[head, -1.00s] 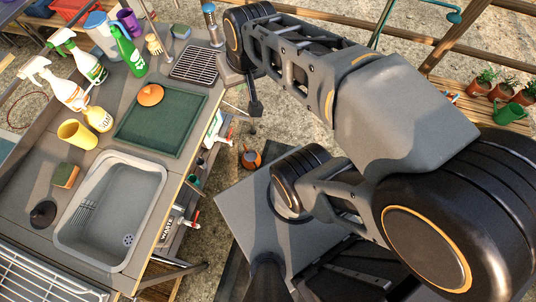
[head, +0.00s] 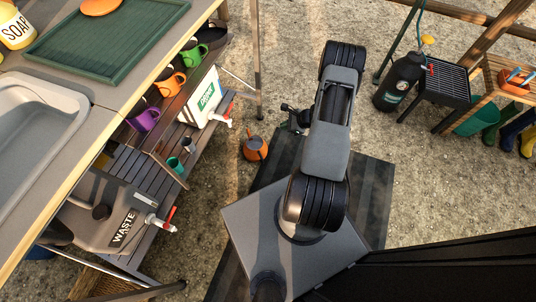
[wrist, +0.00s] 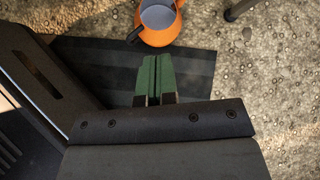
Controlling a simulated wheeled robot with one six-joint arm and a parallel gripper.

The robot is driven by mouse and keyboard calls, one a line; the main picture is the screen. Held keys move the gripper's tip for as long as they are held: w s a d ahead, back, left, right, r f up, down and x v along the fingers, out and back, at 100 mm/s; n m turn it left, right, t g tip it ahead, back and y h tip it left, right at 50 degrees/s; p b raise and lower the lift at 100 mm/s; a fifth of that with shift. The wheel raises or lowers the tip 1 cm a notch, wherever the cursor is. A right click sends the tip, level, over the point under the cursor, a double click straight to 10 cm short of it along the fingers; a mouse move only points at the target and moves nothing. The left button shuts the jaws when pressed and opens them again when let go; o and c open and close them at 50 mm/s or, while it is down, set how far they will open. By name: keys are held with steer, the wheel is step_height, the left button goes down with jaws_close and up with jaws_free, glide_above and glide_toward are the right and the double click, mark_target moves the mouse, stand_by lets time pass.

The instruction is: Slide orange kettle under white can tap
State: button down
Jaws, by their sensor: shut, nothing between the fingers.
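The orange kettle (head: 255,148) stands on the gravel, left of my arm in the head view. It is open at the top, with a dark handle or spout sticking out, and it shows at the top of the wrist view (wrist: 159,22). The white can (head: 206,98) with a green label sits on the low slatted shelf to the left. Its tap (head: 228,112) has a red part and juts out past the shelf edge toward the kettle. My gripper (wrist: 155,57) has green fingers that are shut and empty, a short way from the kettle and not touching it.
A grey waste can (head: 115,220) with a red-handled tap (head: 163,222) lies nearer on the same shelf. Mugs hang under the counter edge. A table leg (head: 257,60) stands behind the kettle. A black gas bottle (head: 400,80) and grill (head: 447,88) stand at right.

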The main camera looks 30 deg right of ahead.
mark_target(264, 146)
steer(key=s+f+m+b, duration=0.3)
steer(key=f+m+b, duration=0.1)
steer(key=f, duration=1)
steer(key=shift+t+h, duration=0.3)
steer(key=shift+t, duration=0.1)
steer(key=b+x, duration=0.1)
steer(key=x, duration=0.2)
steer(key=b+x, duration=0.2)
steer(key=x, duration=0.1)
steer(key=b+x, duration=0.1)
steer(key=x, duration=0.3)
steer(key=shift+w+r+b, duration=0.35)
steer(key=shift+w, duration=0.05)
steer(key=shift+w+a+r+b, duration=0.1)
steer(key=shift+w+a+b, duration=0.2)
steer(key=shift+w+a, duration=0.45)
